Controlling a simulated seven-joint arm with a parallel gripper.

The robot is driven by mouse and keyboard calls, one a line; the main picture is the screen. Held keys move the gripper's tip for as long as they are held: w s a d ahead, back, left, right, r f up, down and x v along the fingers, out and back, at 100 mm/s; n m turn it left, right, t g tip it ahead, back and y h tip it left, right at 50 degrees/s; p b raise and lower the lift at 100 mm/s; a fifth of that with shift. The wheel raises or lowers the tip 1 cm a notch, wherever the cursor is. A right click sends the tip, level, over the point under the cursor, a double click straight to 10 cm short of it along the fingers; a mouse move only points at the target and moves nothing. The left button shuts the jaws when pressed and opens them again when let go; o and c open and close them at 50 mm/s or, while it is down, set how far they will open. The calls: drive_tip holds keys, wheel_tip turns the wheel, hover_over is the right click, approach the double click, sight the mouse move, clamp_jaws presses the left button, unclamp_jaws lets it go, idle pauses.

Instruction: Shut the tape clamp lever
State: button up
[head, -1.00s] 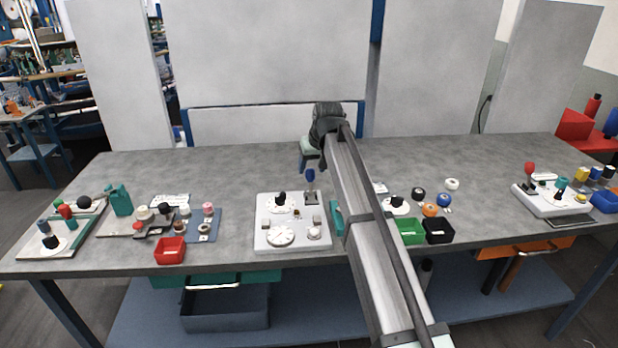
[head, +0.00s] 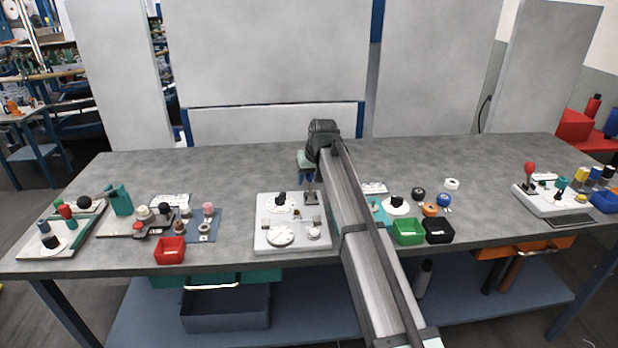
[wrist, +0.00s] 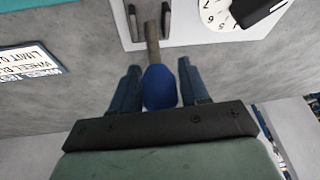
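A lever with a blue knob (wrist: 160,88) and a metal shaft (wrist: 153,45) stands on a white panel (wrist: 185,35) in the wrist view. In the head view the lever is at the back right corner of the white panel (head: 264,238), its knob mostly covered by my gripper (head: 307,180). My gripper (wrist: 159,72) has its two blue fingers on either side of the knob. They look open, with the knob close between them; whether either finger touches it is hard to tell.
The panel also carries a round white dial (head: 280,236) and a black knob (head: 281,198). A red bin (head: 170,251) stands to the left. Green (head: 408,233) and black (head: 438,231) bins stand to the right, beyond my arm. Bare tabletop lies behind the panel.

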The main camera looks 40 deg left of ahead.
sight(309, 180)
clamp_jaws()
drive_tip(key=shift+s+d, duration=0.1)
idle(0.3)
drive_tip(key=shift+s+d+r+t+y, duration=0.15)
drive_tip(key=shift+s+d+t+y, duration=0.15)
drive_tip(key=shift+t+y, duration=0.2)
drive_tip(key=shift+s+d+r+t+y, duration=0.15)
drive_tip(key=shift+s+d+t+y, duration=0.15)
drive_tip(key=shift+t+y, duration=0.3)
drive_tip(key=shift+s+d+r+t+y, duration=0.1)
drive_tip(key=shift+s+d+t+y, duration=0.2)
drive_tip(key=shift+t+y, duration=0.25)
drive_tip(key=shift+s+d+r+n+t+y, duration=0.1)
drive_tip(key=shift+s+d+n+t+y, duration=0.15)
drive_tip(key=shift+t+y, duration=0.5)
drive_tip(key=shift+s+d+r+n+t+y, duration=0.15)
drive_tip(key=shift+s+d+t+y, duration=0.3)
drive_tip(key=shift+y, duration=0.35)
drive_tip(key=shift+w+a+f, duration=0.1)
drive_tip(key=shift+w, duration=0.05)
